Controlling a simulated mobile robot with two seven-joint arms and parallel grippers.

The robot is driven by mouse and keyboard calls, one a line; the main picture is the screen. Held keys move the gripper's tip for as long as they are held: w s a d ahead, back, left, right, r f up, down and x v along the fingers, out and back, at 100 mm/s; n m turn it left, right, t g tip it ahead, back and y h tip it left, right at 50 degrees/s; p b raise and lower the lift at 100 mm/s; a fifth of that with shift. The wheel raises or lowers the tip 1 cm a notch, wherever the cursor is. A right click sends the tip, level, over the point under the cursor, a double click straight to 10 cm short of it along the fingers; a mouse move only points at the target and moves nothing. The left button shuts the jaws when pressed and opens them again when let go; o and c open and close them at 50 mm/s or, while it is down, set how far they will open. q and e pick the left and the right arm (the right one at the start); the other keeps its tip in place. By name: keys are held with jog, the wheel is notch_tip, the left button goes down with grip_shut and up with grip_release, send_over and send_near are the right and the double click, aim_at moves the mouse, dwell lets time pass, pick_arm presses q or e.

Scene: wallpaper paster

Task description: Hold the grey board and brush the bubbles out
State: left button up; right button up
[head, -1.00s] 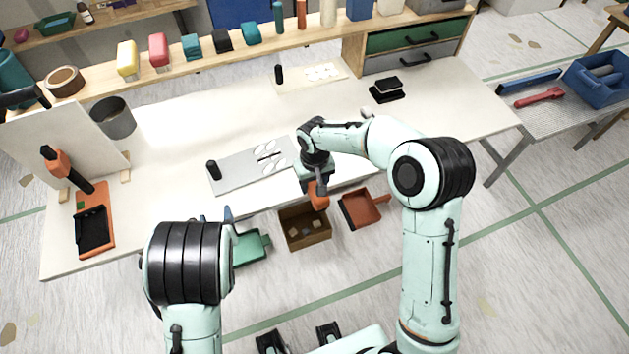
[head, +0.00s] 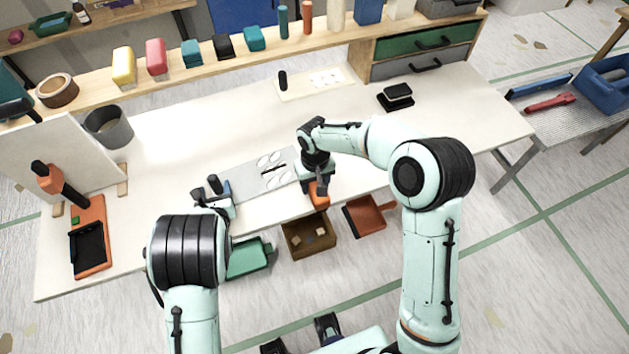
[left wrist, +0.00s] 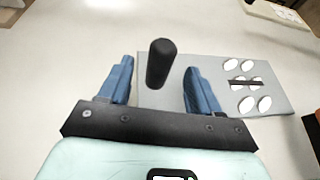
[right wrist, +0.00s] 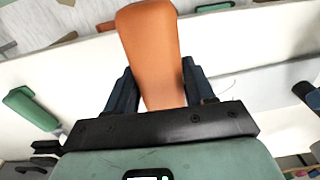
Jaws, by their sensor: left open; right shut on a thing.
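The grey board (head: 237,181) lies flat on the white table, with several white oval bubbles (head: 270,160) and a dark strip among them. A black upright peg handle (left wrist: 159,64) stands near its left end. My left gripper (left wrist: 158,88) is open, its blue fingers on either side of the handle in the left wrist view but apart from it. In the head view my left gripper (head: 212,190) is at the board's left end. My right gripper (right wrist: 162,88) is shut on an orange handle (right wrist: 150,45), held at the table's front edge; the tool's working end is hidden.
A beige board (head: 310,84) with a black handle and white ovals lies at the back. A black block (head: 396,95) sits to the right. An orange tool (head: 90,235), a grey pot (head: 108,127) and a leaning white panel (head: 70,150) are at left. Bins hang in front.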

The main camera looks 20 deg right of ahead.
aim_at(215, 186)
pick_arm(q)
jog(key=shift+x, duration=2.2)
jog(key=shift+c, duration=0.3)
grip_shut()
jog(key=shift+o, duration=0.3)
grip_release()
jog(key=shift+s+r, duration=0.1)
jog(key=shift+v, duration=0.85)
